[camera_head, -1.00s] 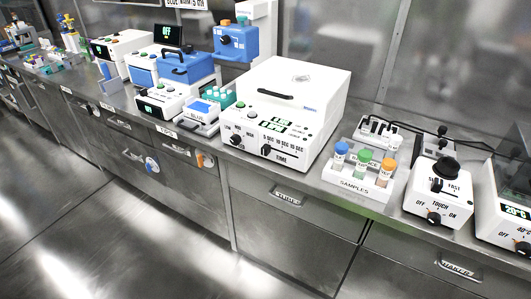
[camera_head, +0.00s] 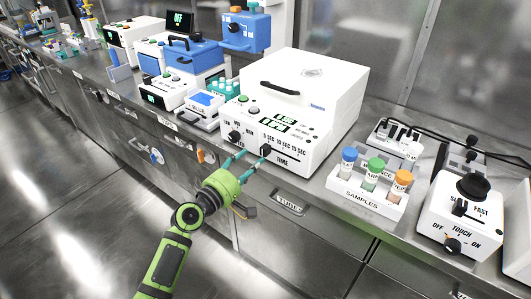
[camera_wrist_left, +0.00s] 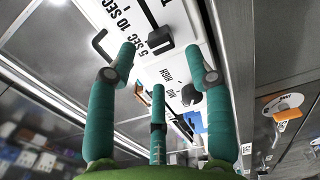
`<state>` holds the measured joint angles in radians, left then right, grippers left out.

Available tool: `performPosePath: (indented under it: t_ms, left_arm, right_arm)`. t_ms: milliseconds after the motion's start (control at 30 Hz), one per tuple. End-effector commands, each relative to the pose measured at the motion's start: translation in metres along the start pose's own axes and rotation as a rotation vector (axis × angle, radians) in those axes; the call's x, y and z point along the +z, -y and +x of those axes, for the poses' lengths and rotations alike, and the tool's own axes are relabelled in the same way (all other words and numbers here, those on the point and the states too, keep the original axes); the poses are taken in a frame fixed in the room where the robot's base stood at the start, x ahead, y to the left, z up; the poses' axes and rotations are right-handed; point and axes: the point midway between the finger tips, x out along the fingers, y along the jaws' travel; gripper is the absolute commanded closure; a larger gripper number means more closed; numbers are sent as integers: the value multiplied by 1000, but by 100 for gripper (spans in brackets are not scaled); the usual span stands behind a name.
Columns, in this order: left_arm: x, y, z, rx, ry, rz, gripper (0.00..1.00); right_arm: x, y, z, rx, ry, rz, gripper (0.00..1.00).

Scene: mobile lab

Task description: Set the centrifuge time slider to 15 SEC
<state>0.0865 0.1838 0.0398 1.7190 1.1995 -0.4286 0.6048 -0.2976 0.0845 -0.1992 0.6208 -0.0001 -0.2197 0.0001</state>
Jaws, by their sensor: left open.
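The white centrifuge (camera_head: 335,89) stands on the counter with its lid closed. Its black time slider knob (camera_head: 265,150) is on the lower front above the word TIME, at the 5 SEC end of the marks. The knob also shows in the left wrist view (camera_wrist_left: 159,39), beside the 5 SEC and 10 SEC labels. My left gripper (camera_head: 247,163) is open and empty in front of the centrifuge panel, its teal fingers spread below the slider. In the left wrist view, the fingertips (camera_wrist_left: 162,62) surround a space just short of the knob. My right gripper is not in view.
A speed knob (camera_head: 234,136) sits left of the slider. The samples rack (camera_head: 366,203) with colored-cap tubes stands to the right. A small white device (camera_head: 200,108) is to the left. Drawer handles stick out below the counter edge.

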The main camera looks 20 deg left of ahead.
Motion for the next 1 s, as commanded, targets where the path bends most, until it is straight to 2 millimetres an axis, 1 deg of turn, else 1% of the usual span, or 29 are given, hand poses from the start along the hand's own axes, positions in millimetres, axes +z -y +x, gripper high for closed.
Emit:
performPosePath:
  t_ms: [33, 100, 300, 467, 700, 767, 800, 833, 1000]
  left_arm:
    - [0, -2, 10, 2, 0, -1, 48]
    - [0, -1, 21, 2, 0, 0, 48]
    - [0, 0, 47, 0, 0, 1, 48]
    - [0, 1, 56, -2, 0, 3, 48]
    - [0, 1, 56, -2, 0, 4, 48]
    - [0, 1, 56, -2, 0, 4, 72]
    - [0, 1, 56, -2, 0, 4, 88]
    - [0, 1, 56, -2, 0, 4, 100]
    - [1, 1, 56, -2, -1, 4, 100]
  right_arm:
    - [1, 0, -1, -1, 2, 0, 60]
    - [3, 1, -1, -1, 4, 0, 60]
    - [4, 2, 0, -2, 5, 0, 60]
    - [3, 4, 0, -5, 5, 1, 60]
    - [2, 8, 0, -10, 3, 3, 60]
    - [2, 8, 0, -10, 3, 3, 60]
    - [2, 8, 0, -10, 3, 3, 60]
    - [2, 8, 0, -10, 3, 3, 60]
    - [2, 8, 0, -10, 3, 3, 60]
